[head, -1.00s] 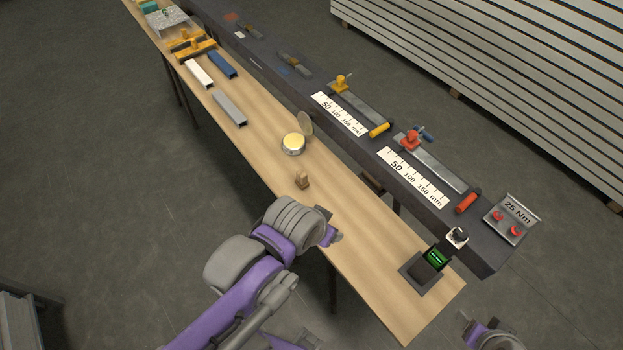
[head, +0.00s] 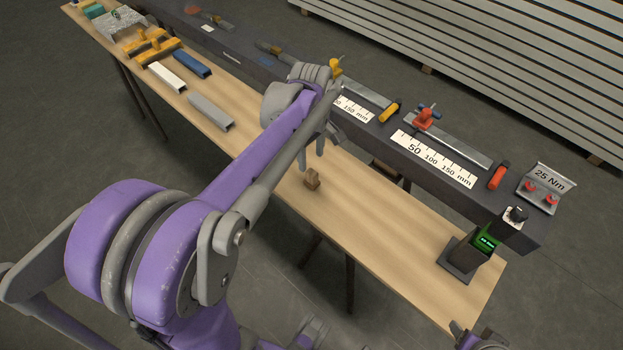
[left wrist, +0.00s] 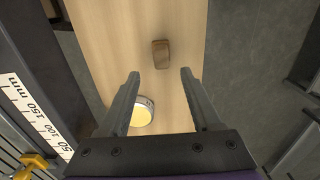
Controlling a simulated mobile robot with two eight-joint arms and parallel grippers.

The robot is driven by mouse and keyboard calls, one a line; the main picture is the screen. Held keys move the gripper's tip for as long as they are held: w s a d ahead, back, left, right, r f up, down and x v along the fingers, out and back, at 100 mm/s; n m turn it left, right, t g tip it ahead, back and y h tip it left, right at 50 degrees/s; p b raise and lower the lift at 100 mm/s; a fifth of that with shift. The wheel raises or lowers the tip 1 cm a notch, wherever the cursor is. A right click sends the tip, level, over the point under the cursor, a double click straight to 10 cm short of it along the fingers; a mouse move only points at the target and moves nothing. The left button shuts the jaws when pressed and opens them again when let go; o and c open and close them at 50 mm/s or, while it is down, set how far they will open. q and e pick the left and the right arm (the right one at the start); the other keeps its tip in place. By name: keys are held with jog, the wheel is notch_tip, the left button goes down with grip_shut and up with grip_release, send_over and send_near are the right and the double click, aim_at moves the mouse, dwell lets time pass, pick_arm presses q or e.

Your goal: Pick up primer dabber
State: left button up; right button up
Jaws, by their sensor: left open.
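The primer dabber appears to be the small brown block (head: 312,180) standing on the wooden bench. It also shows in the left wrist view (left wrist: 161,54), beyond the fingertips and roughly centred between them. My left gripper (head: 318,148) is open and empty above the bench, close to the block and apart from it. Its two fingers show in the left wrist view (left wrist: 160,75). A round tin with pale yellow contents (left wrist: 143,112) sits by the left finger; my arm hides it in the head view. Part of my right arm shows at the bottom right, its jaws unclear.
A black stand with a green display (head: 486,240) is at the right end. Grey, white and blue bars lie left.

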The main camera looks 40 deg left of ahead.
aim_at(312, 172)
pick_arm(q)
jog(key=f, duration=0.7)
jog(key=shift+s+d+f+b, duration=0.15)
jog(key=shift+d+b, duration=0.1)
jog(key=shift+b, duration=0.05)
grip_shut()
